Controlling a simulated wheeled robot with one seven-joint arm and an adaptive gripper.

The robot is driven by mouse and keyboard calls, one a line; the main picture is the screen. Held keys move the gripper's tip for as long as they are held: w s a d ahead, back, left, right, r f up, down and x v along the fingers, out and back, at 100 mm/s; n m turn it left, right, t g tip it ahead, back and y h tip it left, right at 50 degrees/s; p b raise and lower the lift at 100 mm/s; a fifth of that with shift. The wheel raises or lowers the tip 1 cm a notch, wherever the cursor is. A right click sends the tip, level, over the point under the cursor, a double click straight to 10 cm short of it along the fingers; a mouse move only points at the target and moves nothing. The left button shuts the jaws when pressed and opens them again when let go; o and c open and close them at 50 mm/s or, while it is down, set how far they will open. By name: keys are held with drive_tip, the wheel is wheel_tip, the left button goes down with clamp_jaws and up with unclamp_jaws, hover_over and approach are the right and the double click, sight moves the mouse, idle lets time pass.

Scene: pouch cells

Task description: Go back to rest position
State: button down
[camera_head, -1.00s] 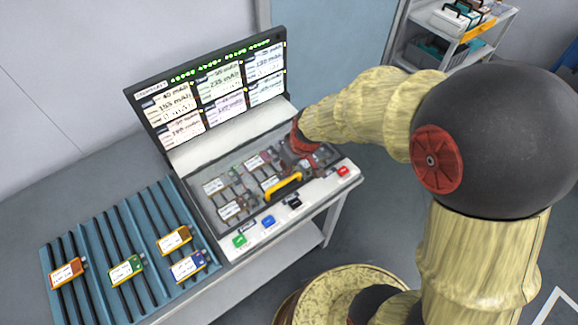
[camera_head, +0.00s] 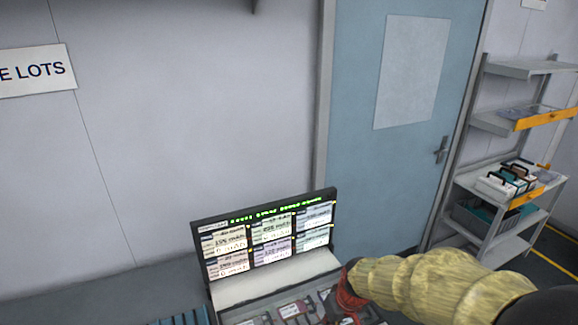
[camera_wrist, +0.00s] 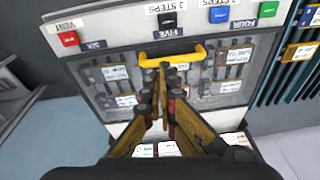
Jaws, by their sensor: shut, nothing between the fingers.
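My gripper (camera_wrist: 164,68) is shut and empty in the wrist view, its two fingers meeting at the tips. The tips appear over the yellow handle (camera_wrist: 188,50) of the tester's clear cover. Whether they touch the handle I cannot tell. The cover (camera_wrist: 232,87) lies over the bays, and pouch cells with white labels show through it. In the head view, my arm reaches in from the lower right over the tester, whose screen panel (camera_head: 265,238) stands upright with several lit readouts. The fingertips are out of sight there.
Red (camera_wrist: 68,38) and blue (camera_wrist: 219,14) buttons line the tester's front. A blue ribbed rack (camera_wrist: 277,72) with labelled cells is beside it. Behind are a blue door (camera_head: 390,150) and, at right, a grey shelf unit (camera_head: 478,195). A wall sign (camera_head: 35,72) hangs at left.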

drive_tip(key=s+d+r+m+t, duration=0.1)
drive_tip(key=s+d+r, duration=0.2)
drive_tip(key=s+r, duration=0.6)
drive_tip(key=s+d+r+m+t+h, duration=0.1)
drive_tip(key=s+d+r+m+t, duration=0.1)
drive_tip(key=s+r, duration=0.7)
wheel_tip(320, 180, up, 3)
drive_tip(key=shift+s+d+r, duration=0.1)
drive_tip(key=shift+s+d, duration=0.15)
drive_tip(key=shift+d, duration=0.5)
